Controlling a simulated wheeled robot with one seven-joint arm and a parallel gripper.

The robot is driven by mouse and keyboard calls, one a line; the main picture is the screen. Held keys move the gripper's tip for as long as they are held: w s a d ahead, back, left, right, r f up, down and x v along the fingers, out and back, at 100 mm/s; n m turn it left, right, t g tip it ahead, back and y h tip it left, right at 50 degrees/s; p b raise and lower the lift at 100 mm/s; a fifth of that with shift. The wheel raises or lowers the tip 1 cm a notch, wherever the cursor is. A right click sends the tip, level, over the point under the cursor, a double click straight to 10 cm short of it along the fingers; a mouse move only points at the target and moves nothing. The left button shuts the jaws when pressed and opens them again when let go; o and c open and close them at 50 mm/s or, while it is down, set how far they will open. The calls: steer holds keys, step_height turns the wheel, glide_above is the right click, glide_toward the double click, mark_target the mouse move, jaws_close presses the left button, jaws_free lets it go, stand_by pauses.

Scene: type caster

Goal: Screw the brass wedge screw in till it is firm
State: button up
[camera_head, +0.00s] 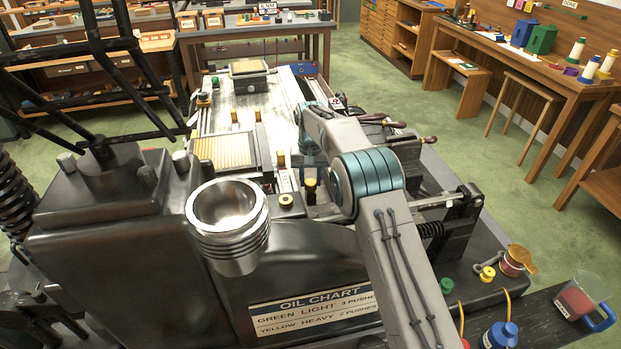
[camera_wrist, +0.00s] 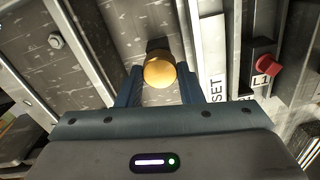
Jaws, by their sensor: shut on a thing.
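The brass wedge screw (camera_wrist: 159,70) shows in the wrist view as a round, yellow head over dark metal. My gripper (camera_wrist: 160,82) is shut on it, with one blue-grey finger on each side of the head. The screw's shank and its hole are hidden beneath the head, so I cannot see how deep it sits. In the head view my arm reaches over the machine and its wrist hides most of the gripper and the held screw.
A label ending in "SET" (camera_wrist: 214,82) and a red knob (camera_wrist: 267,65) lie right of the screw. In the head view, a shiny metal cup (camera_head: 228,218) and a dark casting with an oil chart (camera_head: 312,308) stand close to my arm. Wooden-handled tools (camera_head: 385,122) lie right of it.

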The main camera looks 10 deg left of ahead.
mark_target(311, 182)
steer(key=shift+r, duration=0.2)
steer(key=o, duration=1)
steer(key=shift+c, duration=0.2)
steer(key=shift+f, duration=0.1)
step_height(311, 182, up, 14)
steer(key=shift+f, duration=0.1)
